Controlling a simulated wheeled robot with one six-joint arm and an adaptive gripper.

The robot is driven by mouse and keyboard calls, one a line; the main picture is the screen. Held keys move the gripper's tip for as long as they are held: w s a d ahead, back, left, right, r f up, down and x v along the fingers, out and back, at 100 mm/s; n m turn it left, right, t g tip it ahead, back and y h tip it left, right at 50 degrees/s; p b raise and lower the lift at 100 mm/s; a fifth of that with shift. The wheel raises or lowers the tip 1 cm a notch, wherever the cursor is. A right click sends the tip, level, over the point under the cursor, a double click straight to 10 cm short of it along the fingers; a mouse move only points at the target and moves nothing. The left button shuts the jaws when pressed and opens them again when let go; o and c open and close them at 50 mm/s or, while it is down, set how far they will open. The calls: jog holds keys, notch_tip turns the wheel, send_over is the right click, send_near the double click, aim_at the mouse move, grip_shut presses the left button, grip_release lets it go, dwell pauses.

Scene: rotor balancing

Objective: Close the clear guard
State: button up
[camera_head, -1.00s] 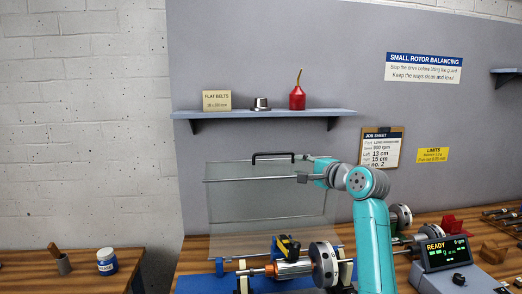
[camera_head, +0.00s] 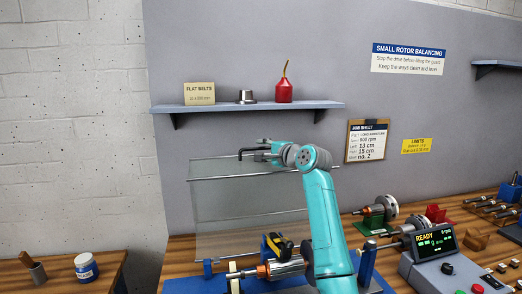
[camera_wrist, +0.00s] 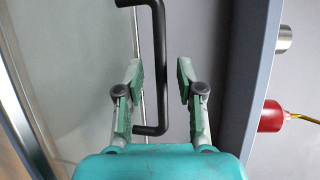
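The clear guard (camera_head: 225,205) stands raised and upright behind the balancing machine in the head view. Its black handle (camera_wrist: 157,60) runs along the guard's top edge and shows clearly in the wrist view. My gripper (camera_wrist: 157,75) is open, with one green-padded finger on each side of the handle's near end. The fingers do not appear to press on the handle. In the head view my gripper (camera_head: 262,153) is at the handle, and the arm partly hides it. The rotor (camera_head: 285,268) lies on the machine below, partly hidden by my arm.
A shelf (camera_head: 245,107) with a red oil can (camera_head: 284,85) and a metal cup (camera_head: 246,97) is on the wall just above the guard. The control box (camera_head: 440,268) with a display reading READY stands at the right.

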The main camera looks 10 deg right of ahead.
jog(key=shift+w+a, duration=0.25)
jog(key=shift+w, duration=0.25)
jog(key=shift+f, duration=0.1)
grip_shut()
jog(key=shift+s, duration=0.1)
